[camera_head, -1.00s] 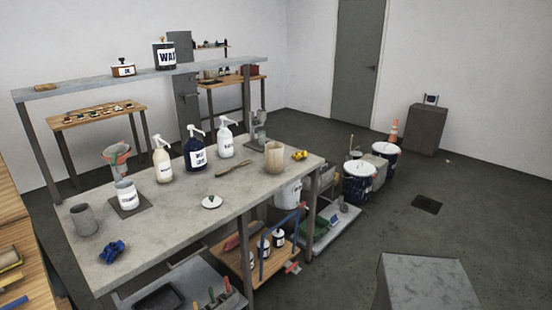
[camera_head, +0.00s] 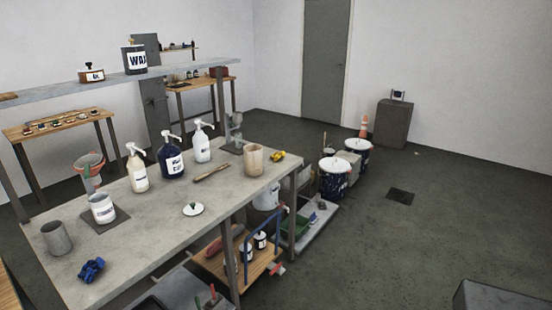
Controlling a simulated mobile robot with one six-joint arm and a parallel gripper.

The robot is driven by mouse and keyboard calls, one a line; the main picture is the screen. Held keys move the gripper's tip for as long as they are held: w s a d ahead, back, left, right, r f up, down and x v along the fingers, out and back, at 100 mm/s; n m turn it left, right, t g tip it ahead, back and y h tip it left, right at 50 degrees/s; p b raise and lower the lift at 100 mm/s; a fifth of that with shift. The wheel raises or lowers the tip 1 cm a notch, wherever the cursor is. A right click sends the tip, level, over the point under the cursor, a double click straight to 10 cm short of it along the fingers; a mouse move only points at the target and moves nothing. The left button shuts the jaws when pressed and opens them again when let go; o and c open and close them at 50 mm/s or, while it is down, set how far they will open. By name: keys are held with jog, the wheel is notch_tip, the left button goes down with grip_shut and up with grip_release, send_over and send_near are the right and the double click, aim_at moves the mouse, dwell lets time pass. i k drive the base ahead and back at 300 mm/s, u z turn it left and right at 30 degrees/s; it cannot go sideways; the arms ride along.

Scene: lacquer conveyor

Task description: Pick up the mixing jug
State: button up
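No vessel is marked as the mixing jug, and I cannot tell for certain which it is. A tan, open-topped vessel (camera_head: 253,161) stands upright near the right end of the grey workbench (camera_head: 150,231). A grey open cup (camera_head: 57,239) stands at the bench's near left. A white labelled jar (camera_head: 103,210) stands on a dark square mat beside it. My gripper is not in view.
Pump bottles, including a dark blue one (camera_head: 172,157), stand along the bench's far side. A brown tool (camera_head: 211,173), white lid (camera_head: 193,209) and blue item (camera_head: 92,270) lie on it. Paint buckets (camera_head: 334,179) stand beyond. Floor at right is mostly clear.

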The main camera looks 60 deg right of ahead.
aim_at(253, 153)
jog(key=u, duration=0.45)
jog(key=k, duration=0.15)
jog(key=z, duration=2.45)
jog(key=k, duration=0.95)
jog(key=u, duration=0.15)
jog(key=i, duration=0.8)
